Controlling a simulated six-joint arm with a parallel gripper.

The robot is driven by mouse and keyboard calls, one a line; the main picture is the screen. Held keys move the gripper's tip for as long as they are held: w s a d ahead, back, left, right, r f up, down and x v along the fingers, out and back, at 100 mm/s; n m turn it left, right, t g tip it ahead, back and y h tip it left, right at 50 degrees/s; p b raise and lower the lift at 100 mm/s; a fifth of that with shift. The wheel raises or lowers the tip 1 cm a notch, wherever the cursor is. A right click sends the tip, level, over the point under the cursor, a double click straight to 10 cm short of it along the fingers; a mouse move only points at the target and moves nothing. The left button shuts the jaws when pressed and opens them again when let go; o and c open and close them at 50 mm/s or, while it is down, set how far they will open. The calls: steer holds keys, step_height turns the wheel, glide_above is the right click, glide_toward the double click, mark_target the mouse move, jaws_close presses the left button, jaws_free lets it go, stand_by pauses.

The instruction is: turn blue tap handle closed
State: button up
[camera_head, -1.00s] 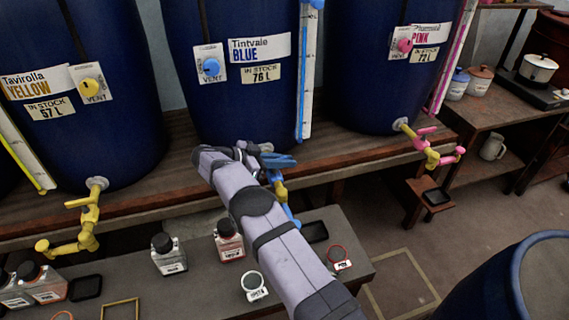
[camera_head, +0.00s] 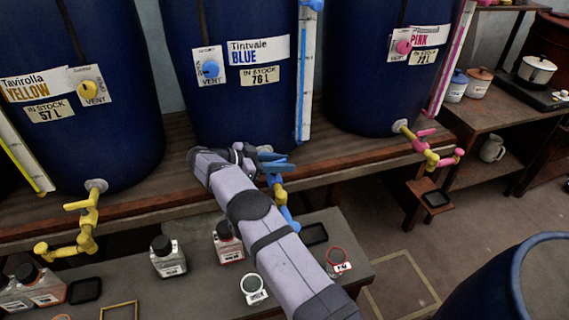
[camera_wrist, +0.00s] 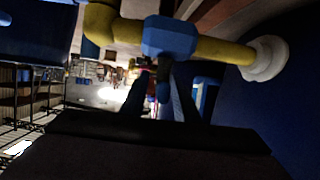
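The blue tap's handle (camera_head: 275,163) shows in the head view in front of the blue-label vat, above the yellow tap body (camera_head: 278,184) and a blue spout (camera_head: 291,218). My gripper (camera_head: 250,155) is right by the handle's left side, and my arm covers part of the tap. In the wrist view, the yellow pipe (camera_wrist: 222,48) with a blue valve block (camera_wrist: 170,37) crosses just beyond my fingers. My gripper (camera_wrist: 161,95) shows two dark fingers standing apart there.
The vat labelled blue (camera_head: 225,110) stands behind the tap. A yellow tap (camera_head: 86,225) is to the left and a pink-handled tap (camera_head: 428,150) to the right.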

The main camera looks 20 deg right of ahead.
steer(key=shift+b+v, duration=0.4)
steer(key=shift+v, duration=2.75)
